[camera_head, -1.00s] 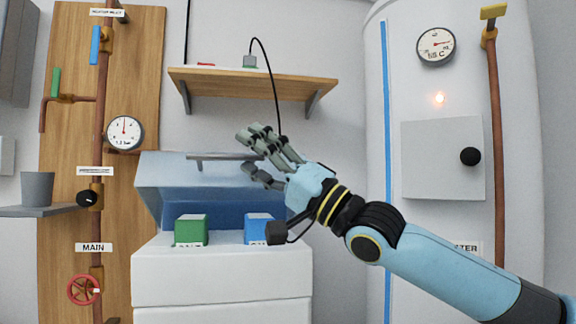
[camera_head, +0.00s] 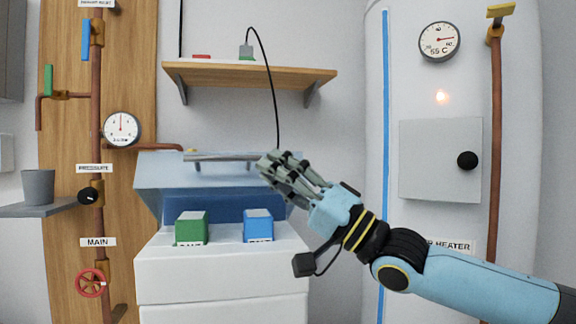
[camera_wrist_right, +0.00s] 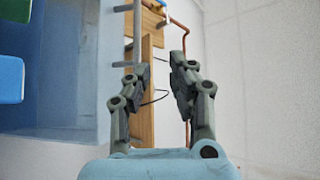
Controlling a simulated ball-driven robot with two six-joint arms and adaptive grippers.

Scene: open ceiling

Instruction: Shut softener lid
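The softener is a white cabinet (camera_head: 222,268) with a pale blue lid (camera_head: 165,174) that stands tilted open at its back. A grey handle bar (camera_head: 222,158) runs along the lid's upper part; the bar also shows in the right wrist view (camera_wrist_right: 137,35). My right gripper (camera_head: 270,170) is at the right end of the lid, its fingertips close to the bar's right end. In the wrist view its fingers (camera_wrist_right: 160,78) are apart with nothing between them touching both. I cannot tell whether a finger touches the lid. My left gripper is not in view.
A wooden shelf (camera_head: 250,75) with a hanging black cable (camera_head: 273,90) is above the lid. Pipes and a gauge (camera_head: 122,129) are at left, the heater (camera_head: 400,50) at right.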

